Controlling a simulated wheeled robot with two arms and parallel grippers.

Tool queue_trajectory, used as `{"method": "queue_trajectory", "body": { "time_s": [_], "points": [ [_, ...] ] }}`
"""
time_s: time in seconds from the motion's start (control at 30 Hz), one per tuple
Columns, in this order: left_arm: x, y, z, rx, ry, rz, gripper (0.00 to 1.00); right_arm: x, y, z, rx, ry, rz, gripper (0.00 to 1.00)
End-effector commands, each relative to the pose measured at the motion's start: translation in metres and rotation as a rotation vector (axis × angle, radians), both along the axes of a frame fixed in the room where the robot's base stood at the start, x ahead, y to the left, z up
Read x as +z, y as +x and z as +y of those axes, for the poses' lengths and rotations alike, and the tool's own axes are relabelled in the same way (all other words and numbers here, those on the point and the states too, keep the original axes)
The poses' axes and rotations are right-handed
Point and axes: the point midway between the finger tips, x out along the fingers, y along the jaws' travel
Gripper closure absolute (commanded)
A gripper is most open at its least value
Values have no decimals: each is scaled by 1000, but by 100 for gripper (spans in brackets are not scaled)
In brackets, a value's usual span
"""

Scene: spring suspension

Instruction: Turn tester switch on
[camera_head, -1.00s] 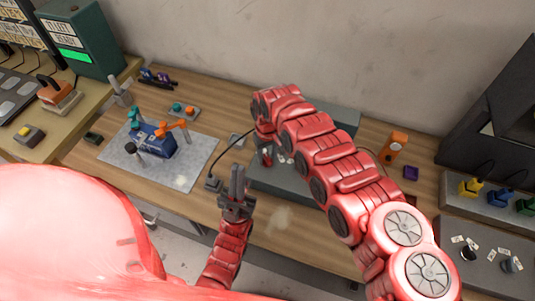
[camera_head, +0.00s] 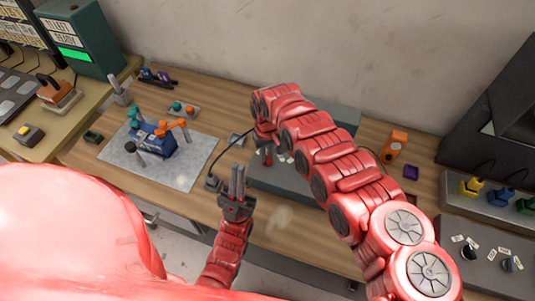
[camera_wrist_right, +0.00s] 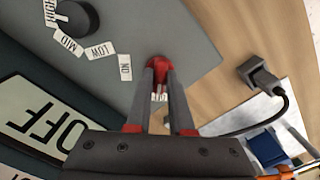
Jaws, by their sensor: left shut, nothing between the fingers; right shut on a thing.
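The tester is a grey box (camera_head: 262,181) at the middle of the bench in the head view, largely covered by my right arm. Its red switch (camera_wrist_right: 158,63) shows in the right wrist view, beside a small ON label (camera_wrist_right: 125,67). A second small label is partly hidden between the fingers. My right gripper (camera_wrist_right: 158,75) is shut on the red switch; in the head view the right gripper (camera_head: 265,152) is over the tester. A large OFF sign (camera_wrist_right: 45,125) sits on a dark panel. My left gripper (camera_head: 238,172) is shut and empty in front of the tester.
A black knob (camera_wrist_right: 77,18) with LOW, MID and HIGH labels is on the tester's panel. A cable with a plug (camera_head: 213,183) lies left of the tester. A grey mat (camera_head: 185,179) holds a blue device (camera_head: 155,143). An orange object (camera_head: 394,145) stands at right.

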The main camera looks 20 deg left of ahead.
Motion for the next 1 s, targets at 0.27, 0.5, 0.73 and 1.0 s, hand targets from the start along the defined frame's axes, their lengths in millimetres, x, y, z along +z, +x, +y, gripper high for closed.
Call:
{"method": "queue_trajectory", "body": {
  "time_s": [0.27, 0.5, 0.73, 1.0],
  "points": [
    [-4, 0, 0, 0, 0, 0, 100, 0, 0, 0, -199, 0, 0, 100],
    [-7, 0, 0, 0, 0, 0, 100, 0, 1, 0, -428, 0, -2, 100],
    [-9, 0, 0, 0, 0, 0, 100, 1, 2, 0, -647, 1, -4, 100],
    [-13, 0, 0, 0, 0, 0, 100, 0, 0, 0, -902, -2, -1, 100]
  ]
}}
